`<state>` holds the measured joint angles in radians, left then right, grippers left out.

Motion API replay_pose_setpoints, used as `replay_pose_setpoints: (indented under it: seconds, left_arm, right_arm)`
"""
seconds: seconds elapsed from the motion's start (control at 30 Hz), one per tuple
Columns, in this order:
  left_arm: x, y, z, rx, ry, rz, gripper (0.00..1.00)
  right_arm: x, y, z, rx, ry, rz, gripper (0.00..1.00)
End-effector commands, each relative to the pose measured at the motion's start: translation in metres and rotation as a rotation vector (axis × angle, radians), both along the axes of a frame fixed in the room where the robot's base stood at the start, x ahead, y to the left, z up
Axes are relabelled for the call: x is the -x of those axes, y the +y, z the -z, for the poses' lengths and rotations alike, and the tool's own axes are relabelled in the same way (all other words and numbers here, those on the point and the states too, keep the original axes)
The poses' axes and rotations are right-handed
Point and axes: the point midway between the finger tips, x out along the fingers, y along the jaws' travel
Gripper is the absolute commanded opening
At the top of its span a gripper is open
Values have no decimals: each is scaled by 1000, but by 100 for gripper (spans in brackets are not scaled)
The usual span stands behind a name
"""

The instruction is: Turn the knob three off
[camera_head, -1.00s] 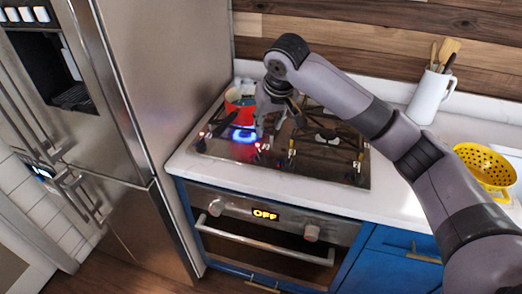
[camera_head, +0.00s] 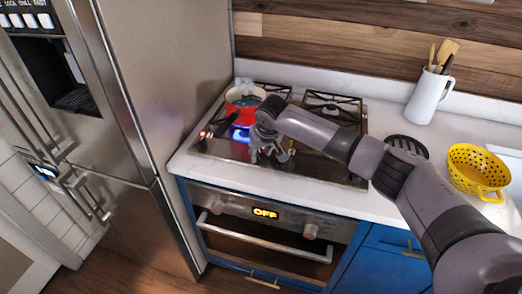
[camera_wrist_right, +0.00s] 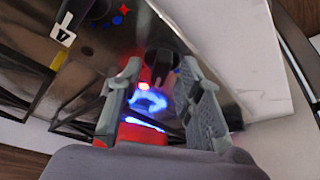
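The cooktop (camera_head: 225,150) has a row of small knobs along its front edge. My right gripper (camera_head: 268,154) is over this front edge, pointing down, and covers part of the row. In the right wrist view, a black knob (camera_wrist_right: 160,68) lies ahead between the open fingers of my right gripper (camera_wrist_right: 165,82). No grip on it shows. A red light (camera_wrist_right: 143,87) glows beside the knob. I cannot read this knob's number. A blue flame (camera_head: 241,135) burns at the front left of the cooktop. My left gripper is not in view.
A red pot (camera_head: 243,101) stands on the back left burner, near my right gripper. The fridge (camera_head: 165,90) borders the cooktop on the left. A yellow colander (camera_head: 478,168) and a white jug (camera_head: 428,97) stand on the counter to the right.

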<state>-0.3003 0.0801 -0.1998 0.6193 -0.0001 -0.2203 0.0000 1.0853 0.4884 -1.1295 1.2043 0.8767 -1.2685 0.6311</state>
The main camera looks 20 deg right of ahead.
Motion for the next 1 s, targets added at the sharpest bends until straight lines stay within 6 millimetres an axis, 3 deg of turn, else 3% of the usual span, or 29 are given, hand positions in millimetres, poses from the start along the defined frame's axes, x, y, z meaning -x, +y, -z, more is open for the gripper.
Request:
replay_pose_setpoints:
  seconds: [0.23, 0.7, 1.0]
  left_arm:
    - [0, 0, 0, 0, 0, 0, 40]
    - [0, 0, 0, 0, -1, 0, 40]
    - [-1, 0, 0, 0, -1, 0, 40]
  right_arm:
    - [0, 0, 1, 0, 0, 0, 32]
    - [0, 0, 0, 1, 0, 0, 1]
    - [0, 0, 0, 1, 1, 1, 0]
